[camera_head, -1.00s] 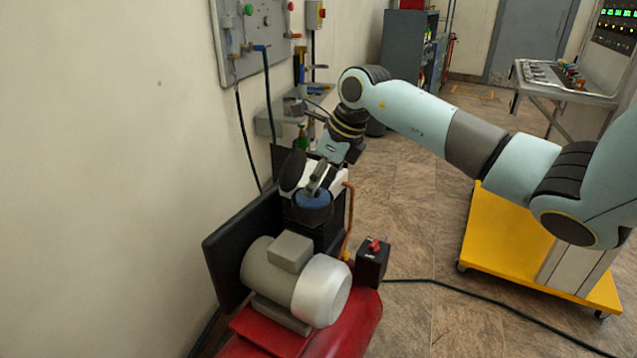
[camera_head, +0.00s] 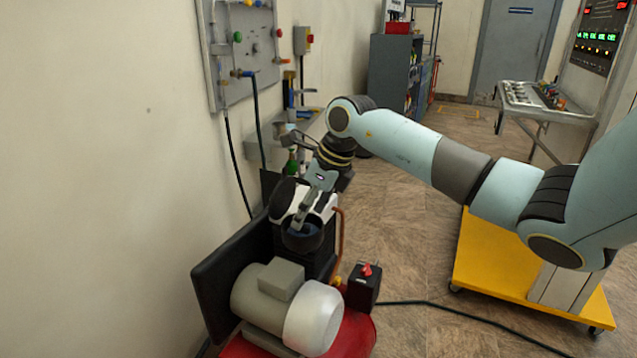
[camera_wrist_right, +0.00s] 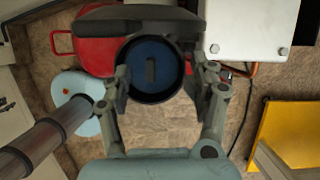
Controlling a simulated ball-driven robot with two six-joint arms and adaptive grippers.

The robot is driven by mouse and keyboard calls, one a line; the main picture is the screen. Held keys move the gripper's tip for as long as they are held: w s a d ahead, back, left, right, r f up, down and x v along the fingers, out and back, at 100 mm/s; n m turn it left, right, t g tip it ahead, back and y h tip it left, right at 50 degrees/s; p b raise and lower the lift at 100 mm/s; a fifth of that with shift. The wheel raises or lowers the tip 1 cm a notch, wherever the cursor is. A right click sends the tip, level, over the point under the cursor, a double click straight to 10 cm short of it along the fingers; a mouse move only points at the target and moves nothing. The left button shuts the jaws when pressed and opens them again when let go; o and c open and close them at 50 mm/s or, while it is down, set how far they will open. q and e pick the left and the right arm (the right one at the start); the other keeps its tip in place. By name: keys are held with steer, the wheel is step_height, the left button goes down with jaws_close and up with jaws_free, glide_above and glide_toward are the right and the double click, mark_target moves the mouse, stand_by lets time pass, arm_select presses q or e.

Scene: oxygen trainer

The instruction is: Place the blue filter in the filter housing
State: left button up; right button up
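The blue filter (camera_wrist_right: 145,56) sits inside the round black filter housing (camera_wrist_right: 153,98), its face set below the dark rim, with a dark bar at its middle. In the head view the housing (camera_head: 302,243) stands above the grey motor, and a little blue of the filter (camera_head: 298,231) shows inside it. My right gripper (camera_head: 301,219) reaches down over the housing from behind. In the wrist view the fingers of this gripper (camera_wrist_right: 165,78) are spread wide on either side of the housing, with nothing gripped between them. My left gripper is out of view.
The grey motor (camera_head: 262,296) and red tank (camera_head: 354,335) are in front of the housing. A black switch box (camera_head: 363,290) and a copper pipe (camera_head: 340,235) stand to its right. A wall panel (camera_head: 243,60) is behind. The floor at right is open around a yellow base.

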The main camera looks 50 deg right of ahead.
arm_select(q)
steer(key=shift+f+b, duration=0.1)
steer(key=shift+b, duration=0.4)
arm_select(e)
steer(key=v, duration=1.2)
steer(key=shift+r, duration=0.3)
